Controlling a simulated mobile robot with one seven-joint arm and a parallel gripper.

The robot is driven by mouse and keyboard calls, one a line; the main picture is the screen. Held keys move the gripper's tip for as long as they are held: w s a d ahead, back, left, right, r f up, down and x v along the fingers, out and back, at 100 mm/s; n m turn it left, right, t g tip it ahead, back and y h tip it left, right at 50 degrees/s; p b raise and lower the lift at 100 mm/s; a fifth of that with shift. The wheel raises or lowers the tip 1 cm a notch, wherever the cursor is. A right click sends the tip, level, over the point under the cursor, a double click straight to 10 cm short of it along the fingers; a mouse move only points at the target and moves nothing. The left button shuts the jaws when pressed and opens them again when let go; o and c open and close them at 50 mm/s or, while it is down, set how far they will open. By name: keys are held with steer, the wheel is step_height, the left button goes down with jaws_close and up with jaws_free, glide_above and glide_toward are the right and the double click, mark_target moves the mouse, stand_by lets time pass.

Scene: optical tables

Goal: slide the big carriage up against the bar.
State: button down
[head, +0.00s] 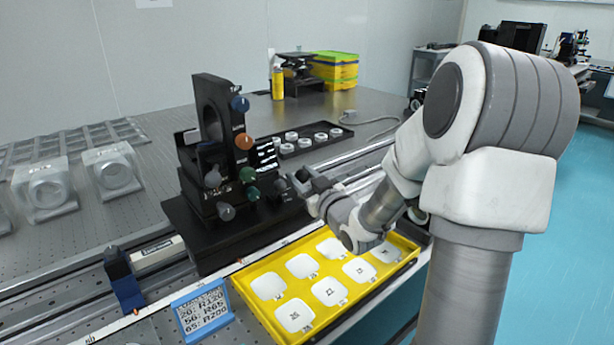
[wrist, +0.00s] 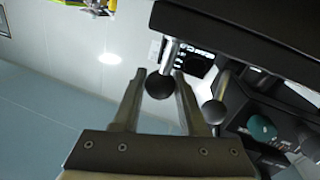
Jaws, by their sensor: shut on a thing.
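The big carriage (head: 235,238) is a wide black base with a tall black optic mount (head: 212,115) and coloured knobs, sitting on the rail in the head view. My gripper (head: 308,188) is at its right side.
A blue clamp-like piece (head: 124,284) and a blue number sign (head: 203,310) stand at the front left. A yellow tray (head: 262,312) of white pads lies in front of the rail. A black tray (head: 312,148) of round parts is behind. Clear mounts (head: 112,168) stand left.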

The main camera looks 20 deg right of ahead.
steer(key=shift+d+r, duration=0.1)
steer(key=shift+d, duration=0.15)
steer(key=shift+c, duration=2.3)
jaws_free()
steer(key=shift+w, duration=0.1)
steer(key=shift+s, duration=0.2)
